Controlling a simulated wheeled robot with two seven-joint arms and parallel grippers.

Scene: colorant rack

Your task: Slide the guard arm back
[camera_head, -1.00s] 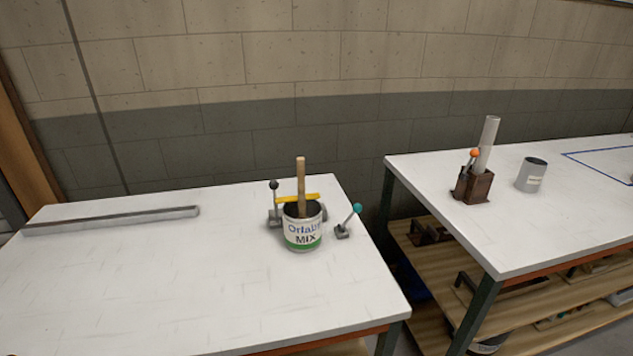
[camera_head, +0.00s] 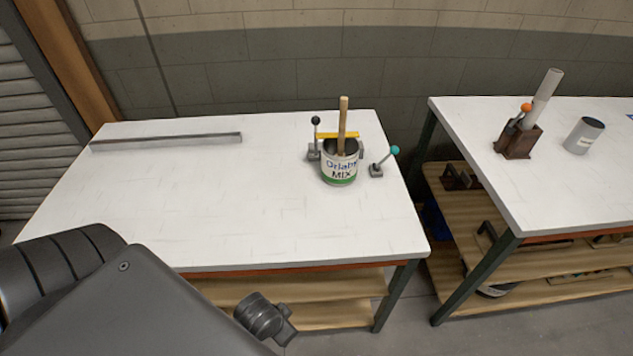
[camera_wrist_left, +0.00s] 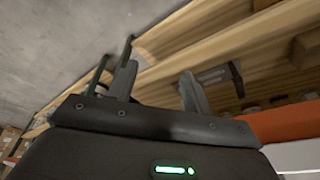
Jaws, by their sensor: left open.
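A yellow bar (camera_head: 338,135), which looks like the guard arm, lies across the back of a paint can (camera_head: 340,172) on the left white bench. The can has a white and green label reading MIX, and a wooden stick (camera_head: 343,122) stands in it. A grey bracket with a black-knobbed lever (camera_head: 316,135) stands at the can's left. A small teal-knobbed lever (camera_head: 385,162) stands to its right. My left gripper (camera_wrist_left: 159,80) is open and empty in the wrist view, with wooden shelving behind its fingers. My left arm fills the lower left of the head view, well short of the can.
A long grey metal bar (camera_head: 165,142) lies at the back left of the white bench (camera_head: 230,215). The bench middle is clear. On the right bench (camera_head: 480,145) stand a brown holder (camera_head: 518,142) with a tube and orange knob, and a grey cup (camera_head: 584,136).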

